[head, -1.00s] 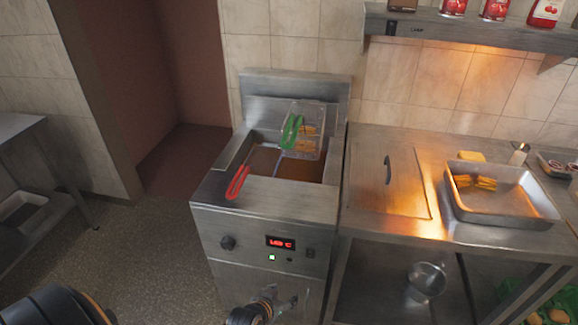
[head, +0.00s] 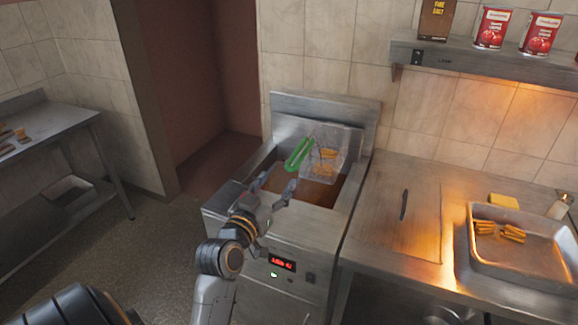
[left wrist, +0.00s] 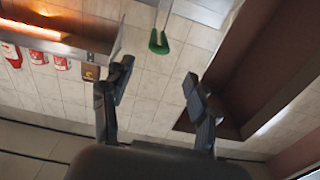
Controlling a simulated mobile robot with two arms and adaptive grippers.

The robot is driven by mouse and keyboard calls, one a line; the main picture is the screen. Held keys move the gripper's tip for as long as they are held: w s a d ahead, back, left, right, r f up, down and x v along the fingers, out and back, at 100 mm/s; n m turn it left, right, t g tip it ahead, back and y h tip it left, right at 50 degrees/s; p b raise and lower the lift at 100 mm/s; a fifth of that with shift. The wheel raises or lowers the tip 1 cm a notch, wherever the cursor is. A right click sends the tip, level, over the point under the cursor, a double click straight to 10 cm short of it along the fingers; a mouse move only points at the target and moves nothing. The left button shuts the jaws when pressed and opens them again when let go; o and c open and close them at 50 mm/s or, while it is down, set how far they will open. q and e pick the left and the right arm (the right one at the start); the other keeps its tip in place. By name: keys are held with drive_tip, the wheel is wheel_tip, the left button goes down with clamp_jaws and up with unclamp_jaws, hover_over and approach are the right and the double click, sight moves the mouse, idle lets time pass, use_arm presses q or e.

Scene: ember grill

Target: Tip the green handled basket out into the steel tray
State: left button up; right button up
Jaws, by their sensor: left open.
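The wire basket (head: 333,150) with the green handle (head: 299,153) sits tilted at the back of the fryer (head: 320,212), with some yellow fries in it. My left gripper (head: 279,181) is open and empty over the fryer's front, just short of the green handle. In the left wrist view the green handle (left wrist: 158,42) shows beyond and between the open fingers of my left gripper (left wrist: 158,84), apart from them. The steel tray (head: 540,252) stands on the counter at the right, with several fries inside. My right gripper is not in view.
A steel counter (head: 385,235) with a lidded section lies between fryer and tray. A yellow block (head: 503,201) sits behind the tray. A wall shelf (head: 480,65) with red cans hangs above. A side table (head: 60,135) stands at the left.

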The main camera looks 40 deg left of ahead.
use_arm(q)
drive_tip(key=p+x, duration=0.2)
drive_tip(key=x, duration=0.9)
drive_tip(key=shift+w+d+p, duration=0.15)
drive_tip(key=shift+d+p, duration=0.05)
drive_tip(key=shift+p, duration=0.1)
clamp_jaws()
wheel_tip(320, 180, up, 5)
drive_tip(key=p, duration=0.4)
drive_tip(key=shift+p, duration=0.35)
